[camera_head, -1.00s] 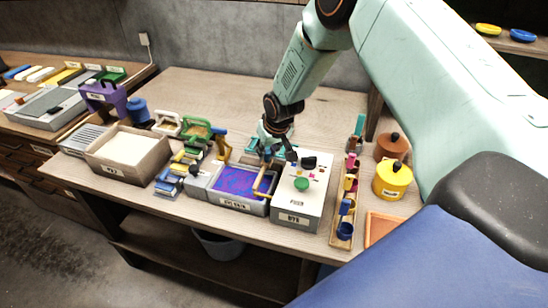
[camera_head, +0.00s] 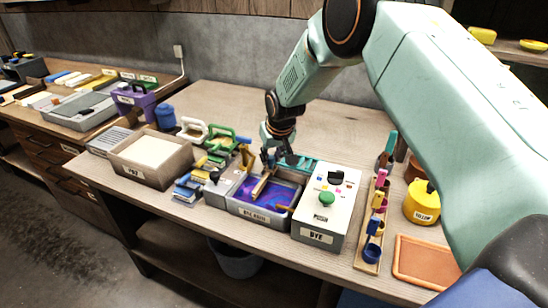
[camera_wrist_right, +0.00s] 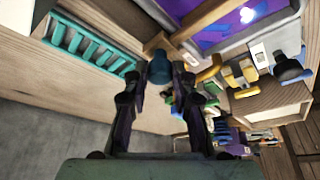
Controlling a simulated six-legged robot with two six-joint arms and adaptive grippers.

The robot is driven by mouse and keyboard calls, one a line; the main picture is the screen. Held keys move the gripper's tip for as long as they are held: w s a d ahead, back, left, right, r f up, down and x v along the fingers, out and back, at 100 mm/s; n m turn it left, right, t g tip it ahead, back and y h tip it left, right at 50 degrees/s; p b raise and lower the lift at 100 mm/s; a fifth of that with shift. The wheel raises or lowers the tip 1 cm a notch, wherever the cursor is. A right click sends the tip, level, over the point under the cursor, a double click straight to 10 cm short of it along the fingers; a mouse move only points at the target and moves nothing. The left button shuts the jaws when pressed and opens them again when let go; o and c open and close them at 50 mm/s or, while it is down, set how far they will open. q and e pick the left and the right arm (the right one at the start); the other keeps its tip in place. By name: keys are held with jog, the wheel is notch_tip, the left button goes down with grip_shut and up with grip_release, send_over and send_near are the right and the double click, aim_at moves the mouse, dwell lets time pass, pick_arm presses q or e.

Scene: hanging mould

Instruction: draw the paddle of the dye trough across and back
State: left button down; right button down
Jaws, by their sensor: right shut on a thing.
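The dye trough (camera_head: 243,207) is a grey tray of purple and blue dye on the table, left of the white box. Its paddle (camera_head: 262,185) is a wooden bar lying over the dye, left of the trough's middle. My right gripper (camera_head: 279,163) is at the paddle's far end, behind the trough. In the right wrist view, my right gripper (camera_wrist_right: 162,92) is shut on the paddle's blue knob (camera_wrist_right: 160,66), and the purple dye shows beyond it. The fingers partly hide the knob in the head view. My left gripper is not in view.
The white box (camera_head: 325,219) with a green button stands close on the trough's right. A teal rack (camera_head: 305,165) lies behind. A beige bin (camera_head: 150,158) and small tools are on the left. A rack of coloured scoops (camera_head: 372,230) is on the right.

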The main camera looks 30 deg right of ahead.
jog(key=c, duration=1.5)
grip_release()
jog(key=shift+w+a+r, duration=0.1)
jog(key=shift+w, duration=0.15)
jog(key=o, duration=0.4)
jog(key=shift+w+f, duration=0.25)
jog(key=shift+s+r, duration=0.2)
jog(key=shift+s, duration=0.2)
jog(key=v, duration=1.1)
jog(key=shift+r, duration=0.35)
